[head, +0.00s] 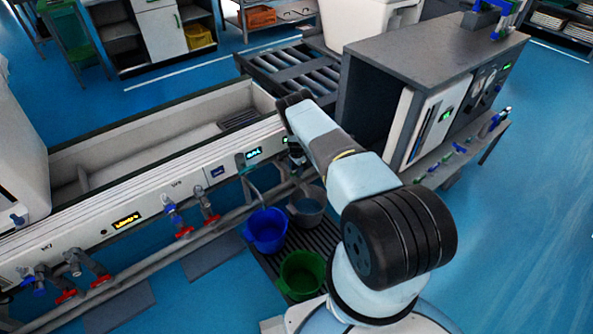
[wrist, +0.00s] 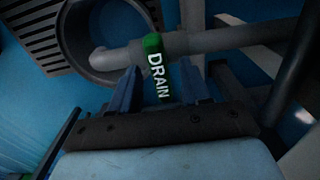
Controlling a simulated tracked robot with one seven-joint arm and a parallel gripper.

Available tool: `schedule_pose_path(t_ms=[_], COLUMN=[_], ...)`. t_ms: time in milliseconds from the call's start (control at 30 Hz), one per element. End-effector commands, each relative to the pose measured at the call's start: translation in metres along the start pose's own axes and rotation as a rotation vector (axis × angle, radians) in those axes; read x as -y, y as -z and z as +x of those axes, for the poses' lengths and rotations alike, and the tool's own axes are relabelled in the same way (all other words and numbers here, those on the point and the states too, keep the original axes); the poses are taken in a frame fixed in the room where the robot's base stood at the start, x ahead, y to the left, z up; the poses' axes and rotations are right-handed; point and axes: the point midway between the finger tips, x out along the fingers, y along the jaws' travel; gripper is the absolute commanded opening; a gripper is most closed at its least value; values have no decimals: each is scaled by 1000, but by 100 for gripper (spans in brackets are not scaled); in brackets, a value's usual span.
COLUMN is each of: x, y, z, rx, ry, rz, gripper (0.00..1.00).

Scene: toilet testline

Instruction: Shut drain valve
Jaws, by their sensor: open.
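The drain valve's handle (wrist: 153,46) is a green lever marked DRAIN in white letters, seen in the middle of the wrist view. It lies across a grey pipe (wrist: 225,40). My gripper (wrist: 162,78) is open, with one dark blue finger on each side of the lever's near part. I cannot tell whether either finger touches it. In the head view my gripper (head: 297,158) is small and dark at the front of the long trough, and the drain lever cannot be made out there.
A grey bucket (head: 306,208), a blue bucket (head: 266,231) and a green bucket (head: 301,276) stand on a dark floor grating. Red-handled valves (head: 212,219) and pipes line the trough (head: 150,178) at left. A grey cabinet (head: 425,50) stands at right. Blue floor is free at far right.

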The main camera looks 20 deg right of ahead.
Motion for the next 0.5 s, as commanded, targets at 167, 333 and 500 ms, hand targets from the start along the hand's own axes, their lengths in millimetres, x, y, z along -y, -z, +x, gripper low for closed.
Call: schedule_pose_path(t_ms=[167, 333, 500], x=[1, 2, 2], y=[0, 0, 0], z=[-16, -41, -67], rx=[0, 0, 0], ry=[2, 2, 2], rz=[1, 0, 0], gripper=[47, 47, 47])
